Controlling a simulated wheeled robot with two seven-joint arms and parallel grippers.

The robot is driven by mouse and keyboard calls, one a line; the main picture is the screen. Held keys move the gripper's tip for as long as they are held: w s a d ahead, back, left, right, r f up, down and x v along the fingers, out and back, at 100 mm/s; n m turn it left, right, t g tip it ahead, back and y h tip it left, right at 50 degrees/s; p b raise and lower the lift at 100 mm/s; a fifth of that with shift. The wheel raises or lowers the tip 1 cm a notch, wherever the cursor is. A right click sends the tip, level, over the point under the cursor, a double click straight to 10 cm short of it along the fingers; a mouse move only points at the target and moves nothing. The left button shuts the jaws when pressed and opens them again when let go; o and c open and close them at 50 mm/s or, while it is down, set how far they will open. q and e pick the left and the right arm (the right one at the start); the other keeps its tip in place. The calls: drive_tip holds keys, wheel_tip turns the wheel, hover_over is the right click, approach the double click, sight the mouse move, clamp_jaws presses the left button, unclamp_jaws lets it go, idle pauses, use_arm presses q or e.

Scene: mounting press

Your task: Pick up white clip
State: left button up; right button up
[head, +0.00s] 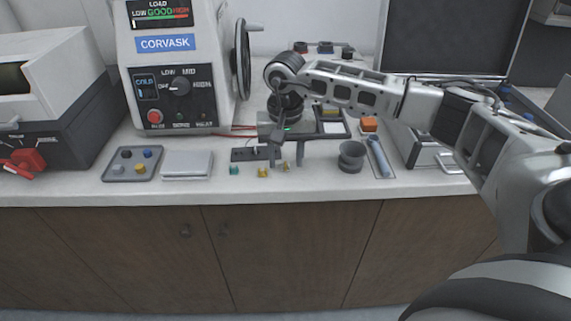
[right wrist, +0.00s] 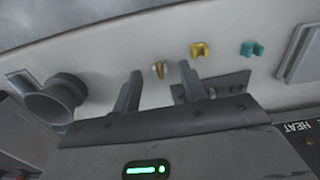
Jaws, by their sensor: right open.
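A small clip, partly white and partly yellow (right wrist: 158,69), stands on the counter between my right gripper's fingers in the right wrist view. It looks like the white clip, though its colour is not clear; in the head view it is tiny beside a fingertip (head: 286,169). My right gripper (head: 286,162) is open and points down over the counter's front part. Its two fingers also show in the right wrist view (right wrist: 160,85), apart and holding nothing. A yellow clip (right wrist: 200,49) and a teal clip (right wrist: 251,48) stand in a row beside it. My left gripper is out of view.
A grey cup (head: 351,157) stands right of the gripper, by a blue strip (head: 379,155). A dark slotted plate (head: 245,155) lies just behind the clips. A tray of coloured pieces (head: 133,164) and a grey flat box (head: 187,165) lie left. The Corvask press (head: 170,75) stands behind.

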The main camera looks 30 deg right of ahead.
drive_tip(key=shift+f, duration=0.45)
drive_tip(key=shift+c, duration=0.3)
clamp_jaws()
drive_tip(key=shift+r, duration=0.1)
